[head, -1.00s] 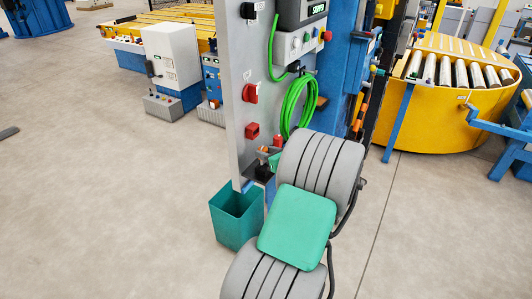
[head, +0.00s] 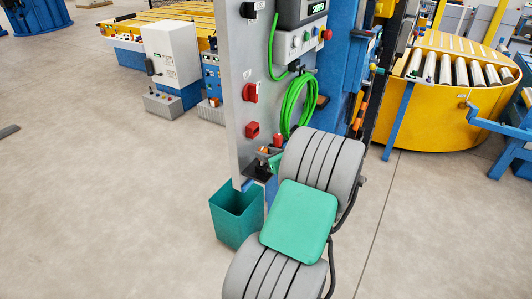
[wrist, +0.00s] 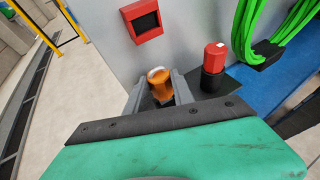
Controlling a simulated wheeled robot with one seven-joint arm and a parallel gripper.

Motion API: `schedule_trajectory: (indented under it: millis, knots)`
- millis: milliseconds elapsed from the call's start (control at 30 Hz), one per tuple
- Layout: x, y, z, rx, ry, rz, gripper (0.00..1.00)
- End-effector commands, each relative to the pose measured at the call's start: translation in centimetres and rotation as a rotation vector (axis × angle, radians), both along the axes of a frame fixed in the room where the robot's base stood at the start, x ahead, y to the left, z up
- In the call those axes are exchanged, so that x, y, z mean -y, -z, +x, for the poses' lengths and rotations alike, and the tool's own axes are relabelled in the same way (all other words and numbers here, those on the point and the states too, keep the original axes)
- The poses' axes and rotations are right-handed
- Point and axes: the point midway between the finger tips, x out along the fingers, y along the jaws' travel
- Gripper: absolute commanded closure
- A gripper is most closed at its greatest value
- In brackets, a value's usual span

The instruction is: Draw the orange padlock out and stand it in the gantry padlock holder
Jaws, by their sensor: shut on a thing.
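The orange padlock (wrist: 160,88) sits between the two grey fingers of my gripper (wrist: 160,92) in the wrist view, with a pale metal ring showing at its top. My gripper is shut on it, just above or at a dark shelf (wrist: 231,79) on the grey gantry panel. I cannot tell whether the padlock touches the shelf. A red box with a dark opening (wrist: 144,21) is fixed to the panel above and left of the padlock. It also shows in the head view (head: 252,131). I cannot tell whether it is the padlock holder.
A red-topped black cylinder (wrist: 213,64) stands on the shelf right of the padlock. Coiled green hose (head: 296,103) hangs above it. A teal bin (head: 236,214) stands on the floor below.

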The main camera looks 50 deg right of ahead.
Motion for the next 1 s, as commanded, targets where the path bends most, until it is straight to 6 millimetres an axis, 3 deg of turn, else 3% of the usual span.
schedule_trajectory:
  millis: [967,1000]
  knots:
    - [0.0,3.0,0.0,0.0,0.0,0.0,1.0]
    - [0.0,2.9,0.0,0.0,0.0,-0.001,0.68]
